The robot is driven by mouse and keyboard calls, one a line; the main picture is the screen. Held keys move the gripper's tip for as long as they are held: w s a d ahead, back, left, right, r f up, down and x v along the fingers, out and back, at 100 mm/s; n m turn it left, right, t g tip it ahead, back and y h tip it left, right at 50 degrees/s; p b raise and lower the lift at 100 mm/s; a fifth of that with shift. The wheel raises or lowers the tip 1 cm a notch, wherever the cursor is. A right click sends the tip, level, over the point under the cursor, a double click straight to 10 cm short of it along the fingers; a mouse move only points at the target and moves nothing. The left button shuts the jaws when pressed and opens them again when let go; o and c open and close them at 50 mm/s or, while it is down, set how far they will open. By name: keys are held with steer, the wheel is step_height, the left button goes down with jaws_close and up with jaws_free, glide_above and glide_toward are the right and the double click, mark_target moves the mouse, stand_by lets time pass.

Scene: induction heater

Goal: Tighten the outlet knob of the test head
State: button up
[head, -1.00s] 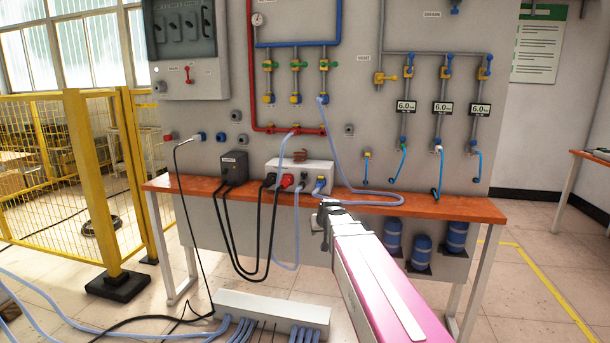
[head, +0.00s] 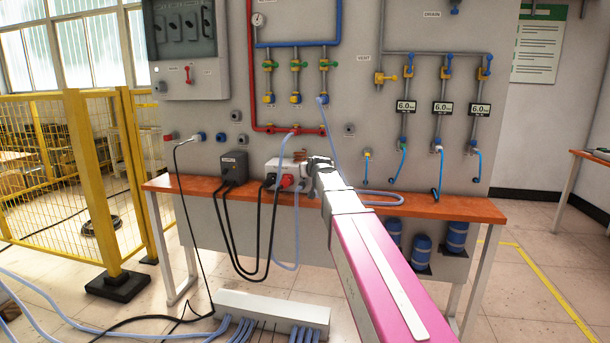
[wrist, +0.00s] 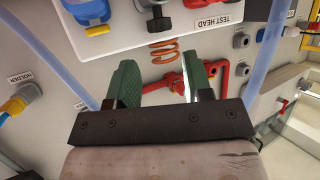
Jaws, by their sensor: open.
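The test head is a white box on the bench, partly behind my gripper (head: 313,167) in the head view (head: 283,166). In the wrist view its labelled white panel (wrist: 222,28) fills the top edge. A blue fitting (wrist: 88,12) and a dark grey knob-like fitting (wrist: 158,20) sit on it, both cut off by the frame. I cannot tell which is the outlet knob. A copper coil (wrist: 164,50) shows beyond the green-padded fingers.
A pale blue hose (wrist: 270,40) runs right of the fingers. The bench's right part is mostly clear.

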mark_target(305, 181)
steer(key=x, duration=0.7)
steer(key=c, duration=0.6)
steer(key=shift+c, duration=0.2)
